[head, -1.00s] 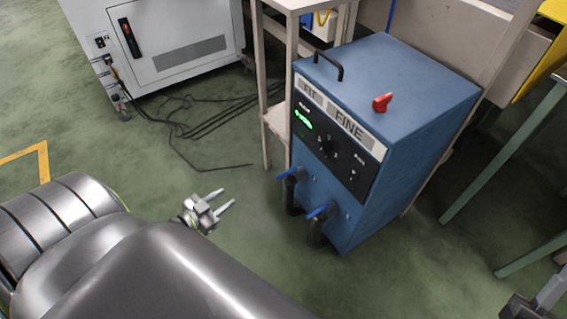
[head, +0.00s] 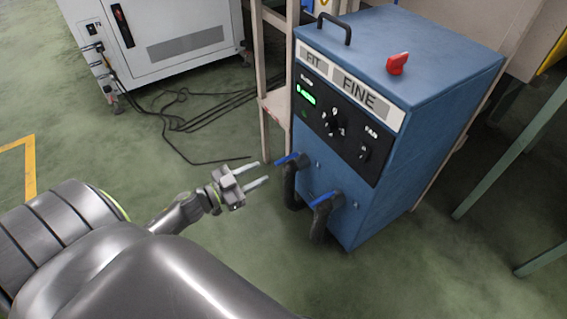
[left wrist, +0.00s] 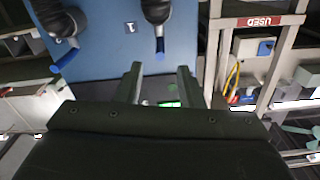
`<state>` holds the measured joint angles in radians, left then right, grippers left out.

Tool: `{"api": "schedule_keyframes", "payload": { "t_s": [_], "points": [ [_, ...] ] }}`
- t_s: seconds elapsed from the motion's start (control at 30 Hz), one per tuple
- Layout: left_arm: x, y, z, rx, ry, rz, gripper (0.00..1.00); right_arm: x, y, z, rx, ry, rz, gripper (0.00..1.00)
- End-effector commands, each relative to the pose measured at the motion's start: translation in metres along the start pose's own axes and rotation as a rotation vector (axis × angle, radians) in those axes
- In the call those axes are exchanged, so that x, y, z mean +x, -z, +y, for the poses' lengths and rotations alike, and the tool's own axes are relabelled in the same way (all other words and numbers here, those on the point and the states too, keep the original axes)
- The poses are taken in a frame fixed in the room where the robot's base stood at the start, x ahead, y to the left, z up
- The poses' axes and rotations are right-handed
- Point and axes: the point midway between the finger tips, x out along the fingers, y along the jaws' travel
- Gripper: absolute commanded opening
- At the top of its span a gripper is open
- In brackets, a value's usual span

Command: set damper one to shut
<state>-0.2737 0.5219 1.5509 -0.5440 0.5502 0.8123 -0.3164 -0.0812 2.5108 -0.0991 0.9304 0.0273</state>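The blue cabinet (head: 420,110) has two dark elbow pipes low on its front, each with a blue lever. The left lever (head: 290,158) sticks out toward my left gripper; in the left wrist view this lever (left wrist: 160,46) has a small label, apparently a 1, beside it. The other lever (head: 324,199) is lower right and also shows in the left wrist view (left wrist: 63,60). My left gripper (head: 263,172) is open and empty, its fingertips just short of the left lever. In the left wrist view the lever end lies between the fingertips' lines (left wrist: 160,68). My right gripper is out of view.
The cabinet has a control panel (head: 335,125) with a green display, a red knob (head: 397,64) and a handle on top. A beige frame post (head: 265,130) stands left behind it. A white cabinet (head: 165,40) and black cables (head: 190,120) lie farther back. Floor around my left gripper is clear.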

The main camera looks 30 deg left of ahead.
Motion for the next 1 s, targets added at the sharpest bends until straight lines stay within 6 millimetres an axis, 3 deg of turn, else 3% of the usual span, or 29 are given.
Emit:
{"api": "schedule_keyframes", "payload": {
  "t_s": [0.2,0.43,0.87,1.0],
  "points": [
    [0.049,-0.001,0.0,0.001,0.002,0.005,0.34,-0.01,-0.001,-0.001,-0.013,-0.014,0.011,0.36],
    [0.083,-0.001,0.0,-0.001,0.002,0.001,0.34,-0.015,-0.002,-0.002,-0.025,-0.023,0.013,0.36],
    [0.095,0.0,0.0,0.0,0.001,-0.001,0.34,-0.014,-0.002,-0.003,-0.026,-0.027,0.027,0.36],
    [0.095,0.0,0.0,0.0,0.001,-0.001,0.2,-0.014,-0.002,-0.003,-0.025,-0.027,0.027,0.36]
  ]
}}
